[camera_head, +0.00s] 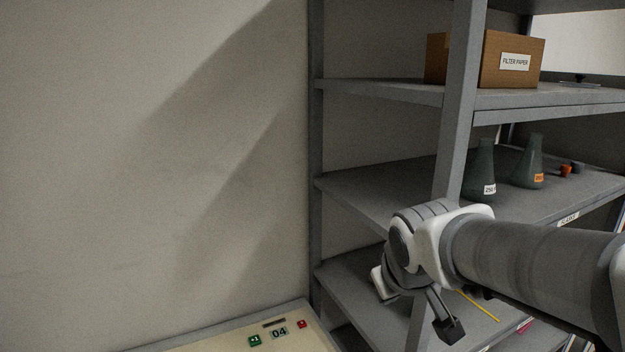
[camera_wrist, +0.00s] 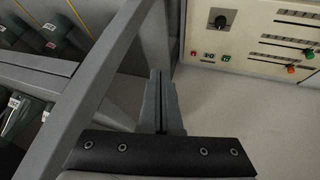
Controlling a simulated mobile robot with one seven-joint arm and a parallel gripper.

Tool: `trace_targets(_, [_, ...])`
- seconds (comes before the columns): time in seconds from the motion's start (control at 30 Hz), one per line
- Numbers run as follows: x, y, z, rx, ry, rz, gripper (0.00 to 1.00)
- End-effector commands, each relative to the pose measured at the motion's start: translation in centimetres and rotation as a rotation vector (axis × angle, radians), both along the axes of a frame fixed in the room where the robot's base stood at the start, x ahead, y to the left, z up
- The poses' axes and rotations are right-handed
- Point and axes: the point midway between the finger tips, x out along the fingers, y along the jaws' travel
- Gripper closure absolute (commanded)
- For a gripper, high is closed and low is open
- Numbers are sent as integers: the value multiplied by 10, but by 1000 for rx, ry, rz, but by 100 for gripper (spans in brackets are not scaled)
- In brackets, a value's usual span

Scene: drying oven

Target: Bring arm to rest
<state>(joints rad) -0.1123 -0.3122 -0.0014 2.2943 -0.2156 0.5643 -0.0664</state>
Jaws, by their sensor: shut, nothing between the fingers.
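My arm reaches in from the right in the camera_head view. It is bent at the wrist in front of the grey shelf rack (camera_head: 460,110). My gripper (camera_head: 448,330) points down beside the rack's front post. In the camera_wrist view my gripper (camera_wrist: 157,82) shows its fingers together, with nothing held. The fingers appear close to a grey rack post, and I cannot tell the exact gap.
The rack holds a filter paper box (camera_head: 505,60), a dark flask (camera_head: 482,170) and an orange-labelled flask (camera_head: 528,165). A cream control panel (camera_wrist: 240,45) with a knob and buttons lies right of the fingers. Bare wall (camera_head: 150,150) fills the left.

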Motion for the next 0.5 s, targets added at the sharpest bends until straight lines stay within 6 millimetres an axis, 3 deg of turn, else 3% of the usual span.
trace_targets(0.1, [-40, -11, 6, 53, 22, -80, 100])
trace_targets(0.3, [-102, -18, 5, 145, 68, -190, 100])
trace_targets(0.5, [-139, -17, -1, 206, 101, -249, 100])
